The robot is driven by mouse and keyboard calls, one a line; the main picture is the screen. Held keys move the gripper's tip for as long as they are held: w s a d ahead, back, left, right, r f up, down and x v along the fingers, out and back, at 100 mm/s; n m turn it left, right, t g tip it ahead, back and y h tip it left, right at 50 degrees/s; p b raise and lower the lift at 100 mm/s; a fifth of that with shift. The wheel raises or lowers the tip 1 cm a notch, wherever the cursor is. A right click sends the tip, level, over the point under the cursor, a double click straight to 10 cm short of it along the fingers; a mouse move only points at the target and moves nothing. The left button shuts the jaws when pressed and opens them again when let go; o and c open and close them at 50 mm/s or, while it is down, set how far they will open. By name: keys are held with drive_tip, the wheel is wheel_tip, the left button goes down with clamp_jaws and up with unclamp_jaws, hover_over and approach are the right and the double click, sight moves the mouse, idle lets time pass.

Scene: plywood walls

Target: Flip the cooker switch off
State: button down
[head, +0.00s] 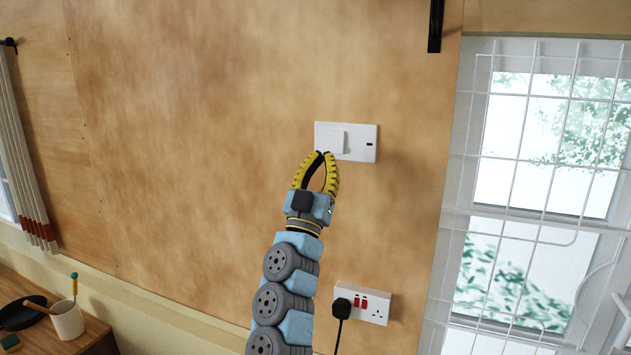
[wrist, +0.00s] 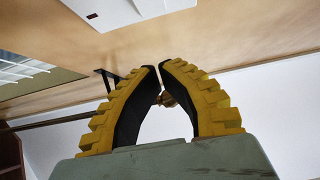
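The cooker switch is a wide white plate (head: 357,151) on the plywood wall, with a square white rocker (head: 337,142) left of its middle and a small dark window (head: 370,144) at its right. I cannot tell which way the rocker is tilted. My gripper (head: 325,154) has yellow-and-black fingers, with tips nearly together and nothing held. In the head view the tips overlap the plate's lower edge, just below the rocker; contact is unclear. In the wrist view part of a white plate (wrist: 115,8) shows at the top, beyond the fingertips (wrist: 158,67).
A white double socket (head: 376,306) with red switches and a black plug (head: 341,307) is lower on the wall. A barred window (head: 545,180) is at the right. A wooden counter with a cup (head: 68,321) and dark pan (head: 22,313) is lower left. The wall left of the switch is clear.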

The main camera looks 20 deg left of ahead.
drive_tip(key=shift+s+r+v, duration=0.15)
drive_tip(key=shift+v, duration=1.1)
drive_tip(key=shift+s+r+v, duration=0.15)
drive_tip(key=shift+v, duration=1.15)
